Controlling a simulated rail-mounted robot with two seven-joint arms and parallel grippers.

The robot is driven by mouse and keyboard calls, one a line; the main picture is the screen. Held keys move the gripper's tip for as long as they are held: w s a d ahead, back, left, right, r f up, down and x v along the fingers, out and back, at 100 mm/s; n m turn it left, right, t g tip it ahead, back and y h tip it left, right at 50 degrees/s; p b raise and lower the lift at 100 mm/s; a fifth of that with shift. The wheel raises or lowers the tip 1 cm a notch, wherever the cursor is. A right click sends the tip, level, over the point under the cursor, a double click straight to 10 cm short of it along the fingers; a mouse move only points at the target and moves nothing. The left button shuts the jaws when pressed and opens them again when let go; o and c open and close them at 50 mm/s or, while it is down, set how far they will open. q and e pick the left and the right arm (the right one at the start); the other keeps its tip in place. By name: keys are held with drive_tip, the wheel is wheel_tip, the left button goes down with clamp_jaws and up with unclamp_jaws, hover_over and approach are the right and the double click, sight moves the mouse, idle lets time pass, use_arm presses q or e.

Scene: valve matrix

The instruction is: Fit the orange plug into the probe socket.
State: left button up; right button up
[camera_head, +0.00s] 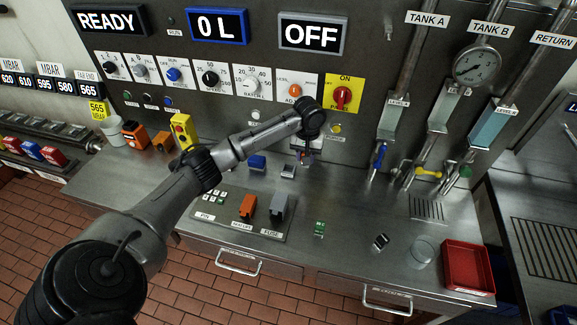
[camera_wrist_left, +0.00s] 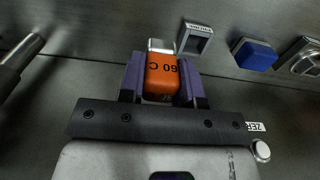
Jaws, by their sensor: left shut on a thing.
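My left gripper (camera_head: 304,156) is over the back of the steel worktop, below the control panel. In the left wrist view its purple fingers (camera_wrist_left: 161,82) are shut on the orange plug (camera_wrist_left: 161,74), which is marked "60 C" upside down. The plug's metal tip (camera_wrist_left: 160,45) points away from the gripper. The probe socket (camera_wrist_left: 196,38), a grey frame with a dark opening, is just right of the tip and looks apart from it. In the head view the socket (camera_head: 288,171) is just left of the gripper. The plug is mostly hidden there. My right gripper is not in view.
A blue block (camera_head: 257,162) is beside the socket, also in the wrist view (camera_wrist_left: 255,54). Valve handles (camera_head: 428,173) are at the right. A glass (camera_head: 423,251) and a red tray (camera_head: 467,267) are at the front right.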

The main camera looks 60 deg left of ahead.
use_arm(q)
drive_tip(key=s+a+f, duration=0.1)
drive_tip(key=a, duration=0.1)
drive_tip(key=a+f, duration=0.1)
drive_tip(key=a, duration=0.1)
drive_tip(key=s+a+f+b, duration=0.1)
drive_tip(key=a+f, duration=0.1)
drive_tip(key=shift+s+a+f, duration=0.1)
drive_tip(key=shift+s+a, duration=0.15)
drive_tip(key=shift+s, duration=0.05)
drive_tip(key=shift+f+b, duration=0.35)
drive_tip(key=shift+f, duration=1.6)
drive_tip(key=o, duration=0.9)
drive_tip(key=shift+f, duration=0.1)
drive_tip(key=shift+r+p, duration=1)
drive_tip(key=shift+r, duration=5.15)
